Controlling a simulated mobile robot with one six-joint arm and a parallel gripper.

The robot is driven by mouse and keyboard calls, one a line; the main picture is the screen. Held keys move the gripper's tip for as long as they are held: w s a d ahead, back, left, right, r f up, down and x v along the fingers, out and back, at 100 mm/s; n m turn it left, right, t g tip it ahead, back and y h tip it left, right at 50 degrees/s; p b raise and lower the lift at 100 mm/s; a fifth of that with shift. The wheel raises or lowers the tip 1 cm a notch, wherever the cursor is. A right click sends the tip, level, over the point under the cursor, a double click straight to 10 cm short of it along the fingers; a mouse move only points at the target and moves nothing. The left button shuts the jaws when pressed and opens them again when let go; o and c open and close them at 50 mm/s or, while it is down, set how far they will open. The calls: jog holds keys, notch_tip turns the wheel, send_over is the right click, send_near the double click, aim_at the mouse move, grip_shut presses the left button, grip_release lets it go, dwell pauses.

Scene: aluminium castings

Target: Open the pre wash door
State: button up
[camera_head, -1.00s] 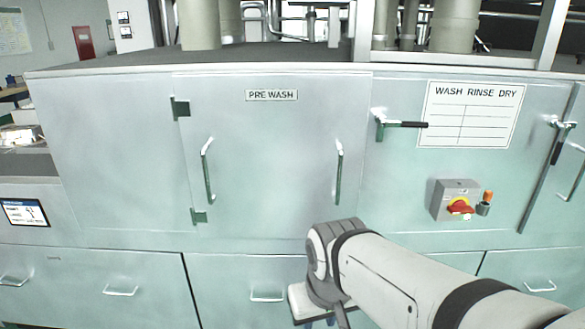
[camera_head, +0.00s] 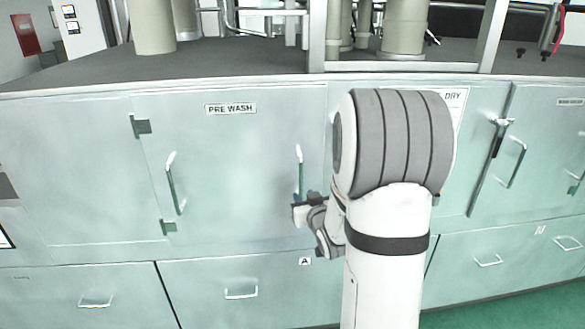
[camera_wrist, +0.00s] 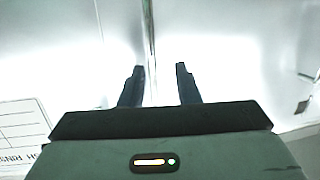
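The pre wash door (camera_head: 235,165) is a pale metal panel, closed, with a PRE WASH label (camera_head: 231,109) near its top. Hinges show on its left edge. It has a left handle (camera_head: 173,183) and a right handle (camera_head: 299,160), both upright bars. My gripper (camera_head: 298,195) is at the lower end of the right handle. In the wrist view, my gripper (camera_wrist: 160,68) is open, its two dark fingers apart. The right handle (camera_wrist: 149,25) shows there as a thin bar running between the fingers, nearer the left one. I cannot tell whether the fingers touch it.
My arm hides much of the panel right of the door, including most of the WASH RINSE DRY sign (camera_head: 456,105). Drawers with handles (camera_head: 241,293) line the lower front. Another door handle (camera_head: 517,163) is at the right. Green floor (camera_head: 530,308) is clear at lower right.

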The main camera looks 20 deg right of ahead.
aim_at(302, 178)
jog(key=w+p, duration=0.1)
jog(key=w, duration=0.1)
jog(key=w+d+r+t+p, duration=0.1)
jog(key=w, duration=0.2)
jog(key=w+d+t+p, duration=0.1)
jog(key=w, duration=0.2)
jog(key=shift+d+r, duration=0.1)
jog(key=shift+r, duration=0.1)
grip_shut()
dwell(0.5)
